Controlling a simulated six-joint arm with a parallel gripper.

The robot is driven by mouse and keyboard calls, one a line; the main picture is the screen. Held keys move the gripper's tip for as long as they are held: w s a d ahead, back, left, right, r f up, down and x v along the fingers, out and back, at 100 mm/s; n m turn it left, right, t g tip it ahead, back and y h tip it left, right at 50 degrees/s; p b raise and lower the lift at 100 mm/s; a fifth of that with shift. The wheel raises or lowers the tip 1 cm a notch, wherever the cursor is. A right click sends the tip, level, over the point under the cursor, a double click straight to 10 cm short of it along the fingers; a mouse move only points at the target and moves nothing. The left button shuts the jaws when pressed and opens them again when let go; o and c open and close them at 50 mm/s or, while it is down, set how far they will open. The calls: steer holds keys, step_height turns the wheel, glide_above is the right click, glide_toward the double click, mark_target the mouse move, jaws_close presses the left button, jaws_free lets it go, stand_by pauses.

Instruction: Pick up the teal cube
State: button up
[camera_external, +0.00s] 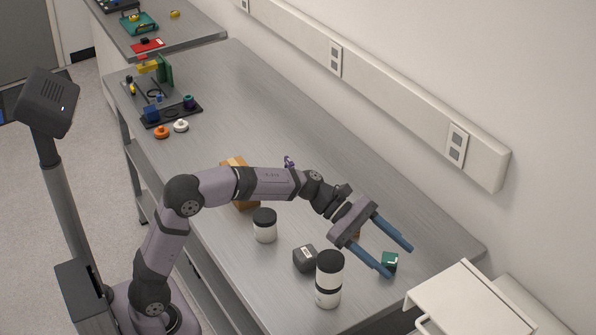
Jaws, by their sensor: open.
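The teal cube (390,261) sits on the grey bench near its right end. My gripper (400,261) is above the bench, with its two long blue fingers spread apart. The fingers reach toward the lower right, and the cube shows between their tips in the picture. The gripper is empty. How high the fingertips are above the cube I cannot tell from this view.
Close by on the bench (262,108) are a dark grey block (304,258), a taller white-and-black container (329,279) and a shorter one (265,225). An orange-brown block (236,170) is partly behind my arm. A white cart (470,295) stands at lower right.

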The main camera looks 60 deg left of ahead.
mark_target(385, 258)
steer(key=w+a+f+n+t+y+b, duration=0.1)
steer(key=w+a+f+n, duration=0.1)
steer(key=a+f, duration=0.3)
steer(key=w+a+f+n+t+y+b, duration=0.1)
steer(key=w+a+f+n+t+b, duration=0.1)
steer(key=f, duration=0.5)
steer(key=w+a+f+n+t+y+b, duration=0.1)
steer(key=w+a+f+n, duration=0.3)
steer(key=a+f, duration=0.2)
steer(key=shift+w+a+f+b, duration=0.15)
steer(key=shift+w+a+b, duration=0.05)
steer(key=shift+a, duration=0.25)
steer(key=shift+w+a+f+b, duration=0.1)
steer(key=shift+w+a+b, duration=0.05)
steer(key=shift+a, duration=0.25)
steer(key=shift+w+d+f+t+p, duration=0.15)
steer(key=shift+w+d+f+p, duration=0.1)
steer(key=shift+w+d, duration=0.25)
steer(key=shift+w+d+f+t+p, duration=0.15)
steer(key=shift+w+d+p, duration=0.1)
steer(key=shift+w+d, duration=0.25)
steer(key=shift+p+x, duration=0.7)
steer(key=shift+x, duration=1.5)
steer(key=shift+w+r, duration=0.1)
steer(key=c, duration=1.3)
